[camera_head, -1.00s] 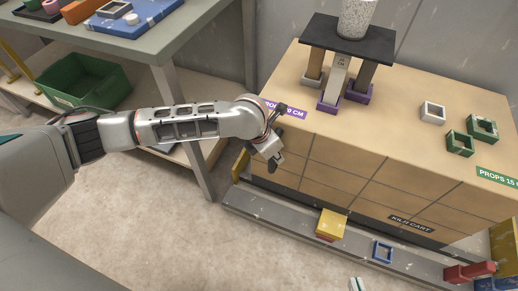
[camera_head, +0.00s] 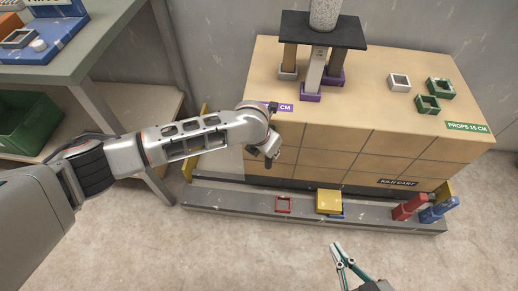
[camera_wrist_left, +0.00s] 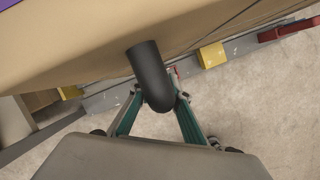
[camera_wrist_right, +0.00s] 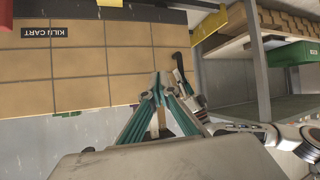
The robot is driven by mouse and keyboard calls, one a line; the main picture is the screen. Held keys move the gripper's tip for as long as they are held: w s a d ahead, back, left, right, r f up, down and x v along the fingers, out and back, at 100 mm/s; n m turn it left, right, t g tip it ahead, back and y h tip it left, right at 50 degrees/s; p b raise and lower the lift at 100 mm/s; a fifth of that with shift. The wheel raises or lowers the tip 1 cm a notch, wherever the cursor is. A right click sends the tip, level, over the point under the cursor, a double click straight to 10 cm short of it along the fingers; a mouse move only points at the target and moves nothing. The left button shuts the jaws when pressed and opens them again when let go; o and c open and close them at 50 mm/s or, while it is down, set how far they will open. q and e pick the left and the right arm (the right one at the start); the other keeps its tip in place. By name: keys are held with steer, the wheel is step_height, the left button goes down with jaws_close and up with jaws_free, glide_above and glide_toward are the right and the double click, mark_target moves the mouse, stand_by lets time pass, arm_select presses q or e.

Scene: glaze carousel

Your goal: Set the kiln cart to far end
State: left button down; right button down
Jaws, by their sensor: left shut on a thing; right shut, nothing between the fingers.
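The tan kiln cart (camera_head: 330,155) stands on a grey floor track (camera_head: 240,198) against the wall. Its name plate shows in the right wrist view (camera_wrist_right: 45,31). My left gripper (camera_head: 269,160) is at the cart's front left, shut on a dark round handle, clear in the left wrist view (camera_wrist_left: 150,75). A yellow block (camera_head: 328,201) on the cart's front overlaps a blue square frame (camera_head: 338,216) on the track. A red square frame (camera_head: 283,204) lies uncovered to its left. My right gripper (camera_head: 338,247) is shut and empty, low in front of the track.
Yellow stops stand at the track's left (camera_head: 188,167) and right (camera_head: 444,190) ends. Red (camera_head: 408,207) and blue (camera_head: 438,210) pieces sit near the right end. A black shelf (camera_head: 322,30) on posts carries a speckled vessel (camera_head: 325,12) on the cart. A table (camera_head: 100,60) is left.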

arm_select(q)
steer(key=s+d, duration=0.1)
steer(key=d, duration=1.2)
steer(key=shift+s+f+b, duration=0.3)
steer(key=shift+s+b, duration=0.1)
arm_select(e)
steer(key=shift+w+a+r, duration=0.2)
steer(key=shift+w+r, duration=0.1)
steer(key=shift+s, duration=0.1)
arm_select(q)
steer(key=c, duration=1.9)
jaws_free()
steer(key=shift+d+r, duration=0.1)
steer(key=shift+w, duration=0.1)
steer(key=shift+w+r, duration=0.2)
steer(key=v, duration=1.2)
steer(key=shift+a, duration=0.35)
